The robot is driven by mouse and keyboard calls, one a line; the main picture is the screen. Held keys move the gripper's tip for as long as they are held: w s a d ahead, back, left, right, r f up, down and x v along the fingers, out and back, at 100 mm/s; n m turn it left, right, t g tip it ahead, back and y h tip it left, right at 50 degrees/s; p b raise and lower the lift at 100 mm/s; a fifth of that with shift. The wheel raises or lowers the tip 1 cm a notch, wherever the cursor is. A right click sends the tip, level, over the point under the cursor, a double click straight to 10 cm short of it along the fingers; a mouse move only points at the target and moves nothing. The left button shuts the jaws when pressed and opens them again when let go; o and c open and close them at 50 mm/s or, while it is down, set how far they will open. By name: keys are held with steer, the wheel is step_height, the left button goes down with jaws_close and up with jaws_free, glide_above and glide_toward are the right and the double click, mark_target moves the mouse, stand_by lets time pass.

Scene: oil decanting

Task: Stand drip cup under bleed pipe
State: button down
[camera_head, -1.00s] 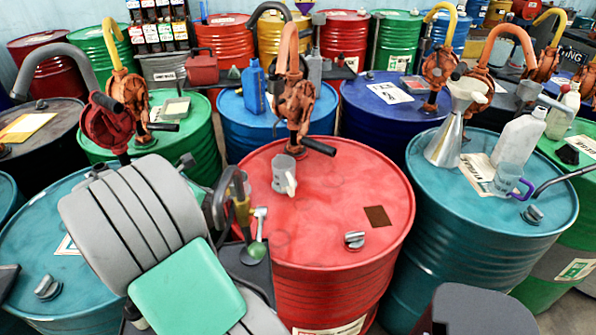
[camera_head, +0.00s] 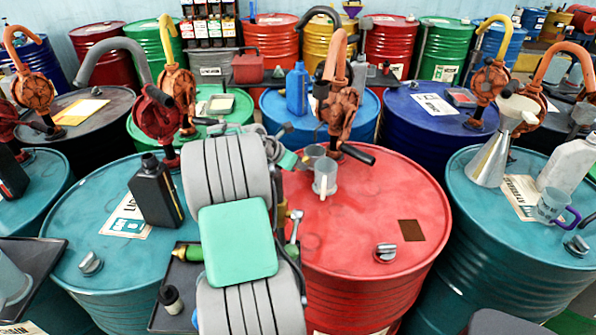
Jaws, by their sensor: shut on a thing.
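My gripper (camera_head: 303,161) is at the left rear of the red drum's top (camera_head: 385,215), partly hidden behind my arm. It is shut on a small grey cup (camera_head: 313,150), of which only part shows. A grey mug (camera_head: 326,178) with a pale handle stands upright on the red drum, just right of and in front of that cup. A rusty orange hand pump (camera_head: 338,105) rises behind both, with a dark bar (camera_head: 357,153) jutting right. I cannot tell which part is the bleed pipe, or whether the held cup touches the drum.
A black oil bottle (camera_head: 157,192) stands on the teal drum (camera_head: 75,225) at left. A dark tray (camera_head: 160,318) is at lower left. A funnel (camera_head: 490,160), a white jug (camera_head: 570,162) and a purple-handled clear cup (camera_head: 552,205) stand on the right teal drum. The red drum's front is mostly clear.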

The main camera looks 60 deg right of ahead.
steer(key=shift+a+f, duration=0.1)
steer(key=shift+f, duration=1.6)
steer(key=c, duration=1.4)
jaws_free()
steer(key=shift+o, duration=0.2)
